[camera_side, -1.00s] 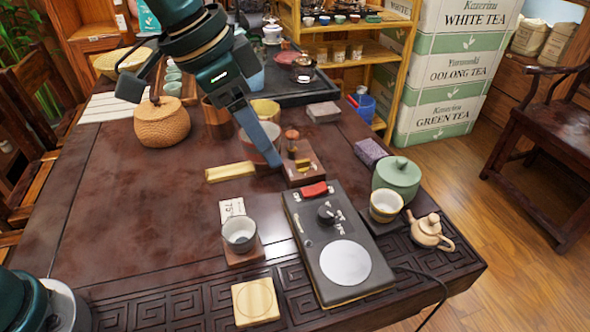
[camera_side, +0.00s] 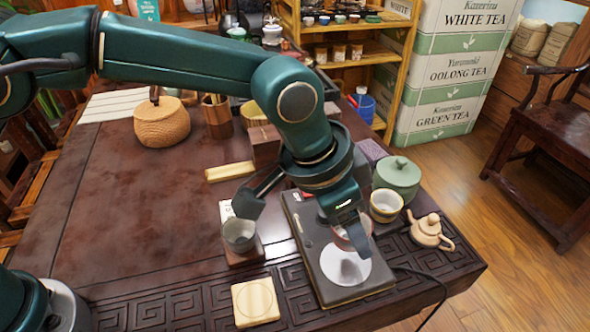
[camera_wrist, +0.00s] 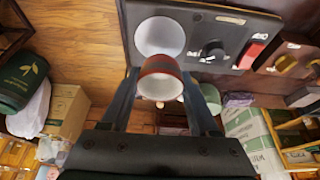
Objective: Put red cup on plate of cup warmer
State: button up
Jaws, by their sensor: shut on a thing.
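The red cup (camera_wrist: 160,80) is between the two fingers of my gripper (camera_wrist: 160,88) in the wrist view, with its pale opening showing. In the side view the red cup (camera_side: 341,239) is partly hidden behind a finger of my gripper (camera_side: 350,232), which is shut on it. The cup is over the round white plate (camera_side: 334,271) of the cup warmer (camera_side: 318,262). A shadow lies on the plate below the cup, which appears to be a little above it. The plate also shows behind the cup in the wrist view (camera_wrist: 160,34).
A grey cup (camera_side: 238,236) stands left of the warmer, near a wooden coaster (camera_side: 255,303). To the right are a yellow-rimmed cup (camera_side: 386,207), a green lidded jar (camera_side: 397,178) and a small clay teapot (camera_side: 429,232). A cable leaves the warmer's right side.

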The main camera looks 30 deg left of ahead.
aim_at(349, 247)
jog(key=shift+d+f, duration=0.2)
jog(key=shift+f, duration=1.9)
jog(key=shift+s+f, duration=0.1)
jog(key=shift+f, duration=0.05)
jog(key=o, duration=1.3)
jog(key=shift+o, duration=0.2)
